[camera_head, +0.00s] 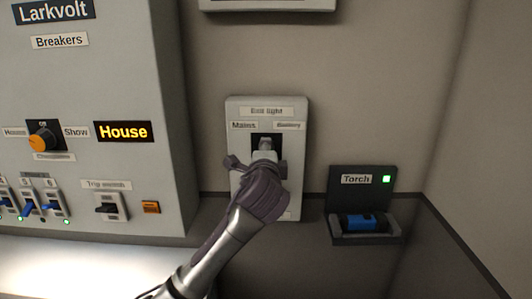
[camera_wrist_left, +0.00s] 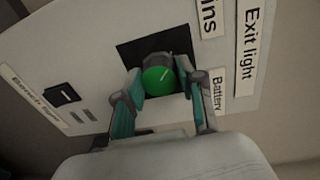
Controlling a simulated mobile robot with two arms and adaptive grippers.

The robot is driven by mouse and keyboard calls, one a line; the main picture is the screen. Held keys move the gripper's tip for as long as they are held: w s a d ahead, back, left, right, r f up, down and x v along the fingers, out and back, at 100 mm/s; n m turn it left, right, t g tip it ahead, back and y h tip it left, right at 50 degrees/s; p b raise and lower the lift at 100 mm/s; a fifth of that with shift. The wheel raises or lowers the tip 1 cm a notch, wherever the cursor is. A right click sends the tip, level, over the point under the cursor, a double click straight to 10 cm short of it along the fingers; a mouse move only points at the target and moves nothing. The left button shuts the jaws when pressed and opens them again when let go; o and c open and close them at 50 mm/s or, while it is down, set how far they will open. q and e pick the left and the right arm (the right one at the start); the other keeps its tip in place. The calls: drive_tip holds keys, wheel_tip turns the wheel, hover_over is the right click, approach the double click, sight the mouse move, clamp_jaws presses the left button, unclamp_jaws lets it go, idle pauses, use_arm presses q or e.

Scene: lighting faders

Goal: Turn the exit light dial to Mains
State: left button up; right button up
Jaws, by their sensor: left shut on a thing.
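The exit light panel (camera_head: 291,206) is a pale wall plate with a "Mains" label (camera_head: 244,125) at its left and a "Battery" label (camera_head: 289,125) at its right. The green-capped dial (camera_wrist_left: 158,80) sits on a dark square between my left gripper's fingers in the left wrist view. A short white line on its cap points toward the "Exit light" label, roughly between the two position labels. My left gripper (camera_head: 265,146) is shut on the dial and covers most of it in the head view. My right gripper is in neither view.
A Larkvolt breaker panel (camera_head: 95,85) with an orange knob (camera_head: 42,140) and several switches stands at the left. A blue torch (camera_head: 364,222) sits in a dark holder (camera_head: 362,180) with a green light at the right. The wall between panel and holder is bare.

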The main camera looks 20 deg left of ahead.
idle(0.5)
use_arm(q)
drive_tip(key=o, duration=1.1)
drive_tip(key=shift+o, duration=0.2)
drive_tip(key=v, duration=1.2)
drive_tip(key=shift+f, duration=0.1)
